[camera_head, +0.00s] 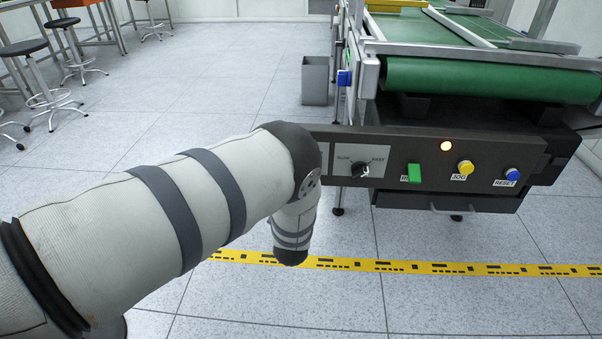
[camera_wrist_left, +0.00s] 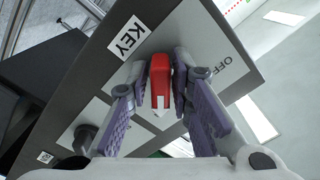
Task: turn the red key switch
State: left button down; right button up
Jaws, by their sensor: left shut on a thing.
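The red key switch (camera_wrist_left: 160,80) shows in the left wrist view on a light plate of the dark control panel, beside a KEY label (camera_wrist_left: 127,38) and an OFF marking (camera_wrist_left: 221,62). My left gripper (camera_wrist_left: 160,90) has its two fingers on either side of the red key and is shut on it. In the head view my left arm reaches in from the left and hides the key switch and the gripper at the panel's left end. My right gripper is in neither view.
A green conveyor (camera_head: 485,78) stands behind. A grey bin (camera_head: 315,80) and stools stand farther back.

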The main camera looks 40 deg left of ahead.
pick_arm(q)
jog(key=shift+s+f, duration=0.1)
jog(key=shift+f, duration=0.05)
jog(key=c, duration=1.6)
grip_release()
jog(key=v, duration=1.2)
